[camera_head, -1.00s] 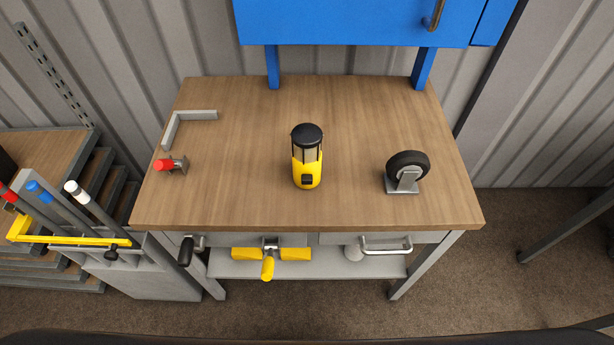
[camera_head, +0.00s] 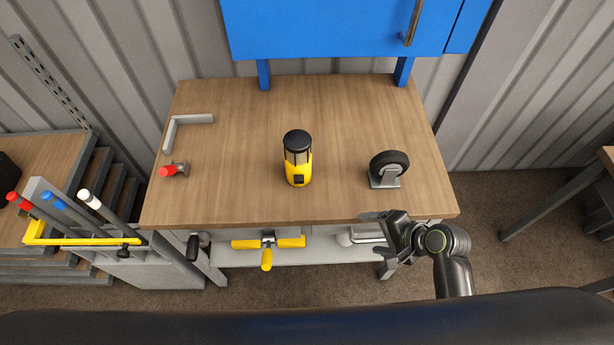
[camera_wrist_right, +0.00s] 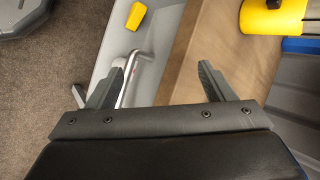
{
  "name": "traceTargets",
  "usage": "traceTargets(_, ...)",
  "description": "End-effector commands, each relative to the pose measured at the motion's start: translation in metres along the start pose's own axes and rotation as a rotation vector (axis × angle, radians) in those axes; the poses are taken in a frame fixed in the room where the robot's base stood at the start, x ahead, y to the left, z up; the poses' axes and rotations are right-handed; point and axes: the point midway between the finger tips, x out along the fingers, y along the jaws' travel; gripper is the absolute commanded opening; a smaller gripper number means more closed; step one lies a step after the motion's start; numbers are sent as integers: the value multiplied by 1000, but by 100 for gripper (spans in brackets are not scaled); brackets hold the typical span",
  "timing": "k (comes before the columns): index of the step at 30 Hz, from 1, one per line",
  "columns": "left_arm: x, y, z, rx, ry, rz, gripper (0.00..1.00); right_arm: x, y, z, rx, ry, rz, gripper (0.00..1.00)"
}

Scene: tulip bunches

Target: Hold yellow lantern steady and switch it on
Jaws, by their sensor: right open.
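The yellow lantern (camera_head: 298,172) with a black cap stands upright in the middle of the wooden workbench top (camera_head: 240,130). A dark switch-like patch (camera_head: 298,180) shows low on its front. My right gripper (camera_head: 375,235) is open and empty at the bench's front right edge, apart from the lantern and to its lower right. In the right wrist view its two fingers (camera_wrist_right: 158,88) are spread, with the bench edge and a drawer handle beyond them. Part of the yellow lantern (camera_wrist_right: 270,16) shows at the top right there. My left gripper is not in view.
A caster wheel (camera_head: 389,168) stands right of the lantern, near my right gripper. A red-tipped clamp (camera_head: 172,170) and a grey angle bracket (camera_head: 184,122) lie at left. A blue cabinet (camera_head: 340,28) hangs behind. The bench around the lantern is clear.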

Motion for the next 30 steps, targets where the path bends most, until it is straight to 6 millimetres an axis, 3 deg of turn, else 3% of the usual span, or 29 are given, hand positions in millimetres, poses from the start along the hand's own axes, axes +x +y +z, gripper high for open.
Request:
traceTargets(1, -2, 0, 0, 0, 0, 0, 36, 5, -15, 3, 80, -36, -40, 76)
traceTargets(9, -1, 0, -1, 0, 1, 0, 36, 44, -78, 6, 621, -265, -207, 76)
traceTargets(18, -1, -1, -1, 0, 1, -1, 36, 67, -128, 1, 1093, -482, -274, 76)
traceTargets(23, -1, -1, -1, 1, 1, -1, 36, 71, -138, -1, 1198, -532, -281, 76)
traceTargets(30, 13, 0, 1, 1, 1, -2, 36, 90, -147, 3, 1213, -541, -283, 76)
